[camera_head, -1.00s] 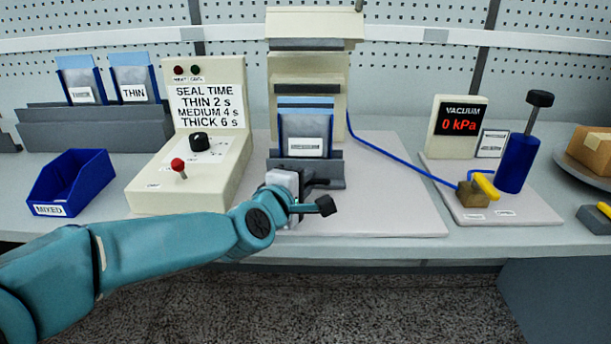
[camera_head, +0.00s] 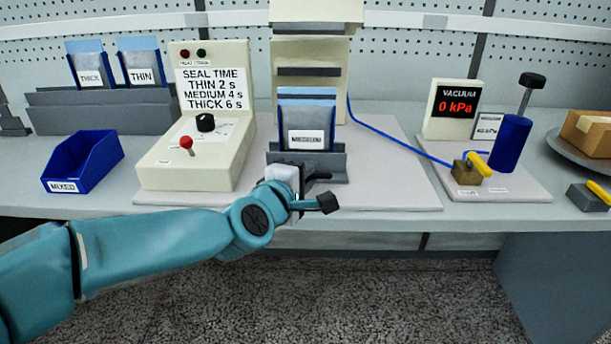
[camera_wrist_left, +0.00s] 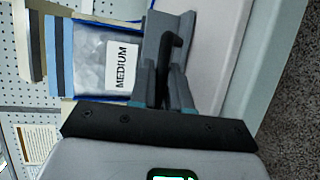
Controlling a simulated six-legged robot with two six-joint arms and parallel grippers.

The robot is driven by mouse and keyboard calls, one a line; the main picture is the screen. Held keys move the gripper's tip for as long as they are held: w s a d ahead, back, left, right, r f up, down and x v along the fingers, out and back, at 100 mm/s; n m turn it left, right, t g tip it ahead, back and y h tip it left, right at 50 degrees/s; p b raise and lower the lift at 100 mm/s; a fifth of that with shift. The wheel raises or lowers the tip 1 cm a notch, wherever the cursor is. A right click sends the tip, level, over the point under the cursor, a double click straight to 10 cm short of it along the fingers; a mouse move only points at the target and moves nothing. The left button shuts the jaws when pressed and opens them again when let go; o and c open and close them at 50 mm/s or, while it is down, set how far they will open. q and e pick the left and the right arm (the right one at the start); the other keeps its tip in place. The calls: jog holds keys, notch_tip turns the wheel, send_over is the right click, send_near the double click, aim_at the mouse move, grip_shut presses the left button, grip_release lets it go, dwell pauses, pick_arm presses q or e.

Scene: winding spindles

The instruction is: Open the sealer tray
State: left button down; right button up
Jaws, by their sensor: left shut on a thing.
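The sealer tray (camera_head: 333,163) is a dark grey holder at the front of the cream sealer (camera_head: 310,50). It carries an upright clear pouch with a blue border (camera_head: 306,115); its label reads MEDIUM in the left wrist view (camera_wrist_left: 122,65). My left gripper (camera_head: 312,183) is at the tray's front, shut on its dark handle (camera_wrist_left: 172,45). In the left wrist view my left gripper's fingers (camera_wrist_left: 163,80) close around the handle, partly hiding it. My right gripper is not in view.
Left of the sealer stands a control box (camera_head: 200,125) with a knob and red lever. A blue bin (camera_head: 85,162) is farther left. At right are a vacuum display (camera_head: 455,108), a blue cylinder (camera_head: 510,143) and a yellow-handled valve (camera_head: 467,172). The pale board (camera_head: 395,185) is mostly bare right of the tray.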

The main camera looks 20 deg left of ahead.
pick_arm(q)
jog(key=c, duration=1.2)
grip_release()
jog(key=shift+o, duration=0.2)
jog(key=shift+s, duration=0.1)
jog(key=p+v, duration=0.4)
jog(key=v, duration=1.2)
